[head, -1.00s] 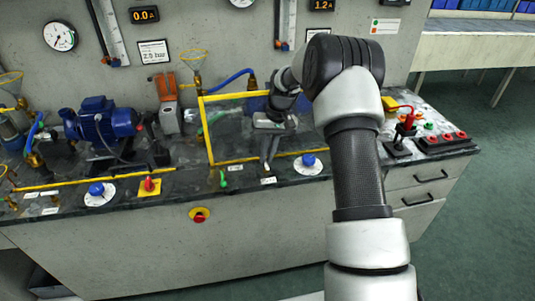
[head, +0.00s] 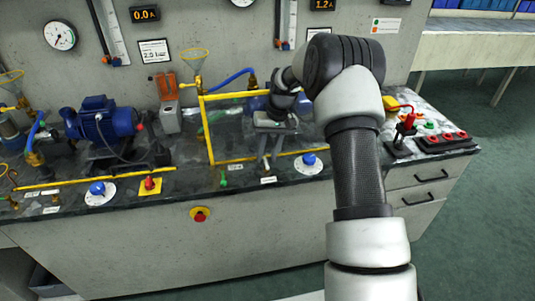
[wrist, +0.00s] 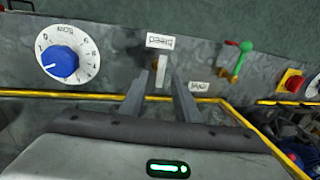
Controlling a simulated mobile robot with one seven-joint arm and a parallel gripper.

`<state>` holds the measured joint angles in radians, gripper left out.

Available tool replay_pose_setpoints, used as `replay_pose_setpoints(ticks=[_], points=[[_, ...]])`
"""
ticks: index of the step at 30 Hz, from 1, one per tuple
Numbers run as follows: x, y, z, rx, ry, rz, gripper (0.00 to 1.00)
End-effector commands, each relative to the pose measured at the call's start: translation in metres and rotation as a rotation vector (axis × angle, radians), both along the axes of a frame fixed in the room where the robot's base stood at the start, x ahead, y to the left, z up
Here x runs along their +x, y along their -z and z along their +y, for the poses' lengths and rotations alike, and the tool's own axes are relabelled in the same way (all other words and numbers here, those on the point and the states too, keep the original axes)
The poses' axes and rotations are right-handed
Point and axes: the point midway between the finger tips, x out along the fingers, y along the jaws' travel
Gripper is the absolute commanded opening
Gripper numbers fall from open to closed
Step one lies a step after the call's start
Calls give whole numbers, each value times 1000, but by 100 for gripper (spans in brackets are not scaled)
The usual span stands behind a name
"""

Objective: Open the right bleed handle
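In the wrist view a small pale handle (wrist: 162,75) stands beside a printed label (wrist: 160,41), which appears upside down. I take it as the right bleed handle; its brass fitting is mostly hidden. My gripper (wrist: 162,66) reaches over it with one finger on each side. The fingers look apart, and I cannot make out contact with the handle. In the head view my gripper (head: 268,166) points down at the bench's front strip, just behind the label (head: 268,180); the handle is hard to make out there.
A green handle (wrist: 240,57) stands close by, also in the head view (head: 223,180). A blue knob (head: 309,160) is to the right, and a red knob on a yellow plate (head: 149,185) to the left. A yellow frame (head: 206,130) stands beside my gripper.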

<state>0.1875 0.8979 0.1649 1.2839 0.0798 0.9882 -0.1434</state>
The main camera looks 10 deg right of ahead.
Motion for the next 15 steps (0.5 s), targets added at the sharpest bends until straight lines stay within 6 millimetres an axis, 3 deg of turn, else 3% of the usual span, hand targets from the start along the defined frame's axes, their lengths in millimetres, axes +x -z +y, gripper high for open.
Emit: replay_pose_setpoints(ticks=[5,15], points=[[1,-23,-5,-1,2,-4,29],[2,-105,-21,-1,1,-5,29]])
